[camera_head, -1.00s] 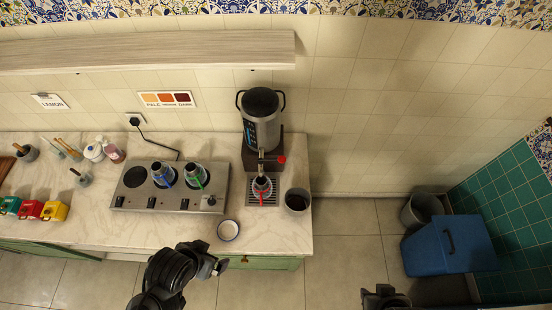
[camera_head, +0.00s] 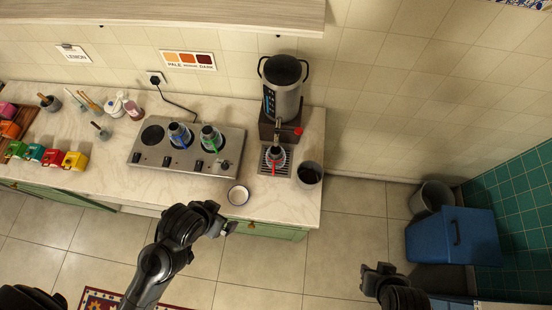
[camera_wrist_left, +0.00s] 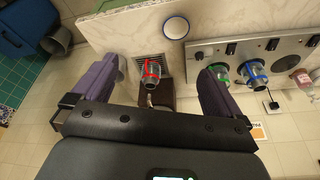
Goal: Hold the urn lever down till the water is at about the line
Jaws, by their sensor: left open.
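The urn (camera_head: 283,92) is a grey metal cylinder with black handles on a dark brown base at the counter's right part. Its red lever tip (camera_head: 299,131) is beside the tap. A small metal teapot with a red handle (camera_head: 274,155) stands under the tap on the grille tray (camera_head: 264,168); it also shows in the left wrist view (camera_wrist_left: 152,73). The water level and line cannot be made out. My left gripper (camera_head: 228,229) is open and empty near the counter's front edge, apart from the urn. My right gripper (camera_head: 380,270) is over the floor, its jaws unclear.
A dark grey bin-like cup (camera_head: 309,173) stands right of the tray. Left is a hotplate (camera_head: 185,163) with blue- and green-handled pots. A shelf (camera_head: 160,18) overhangs at the back. A blue box (camera_head: 452,238) stands on the floor at right.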

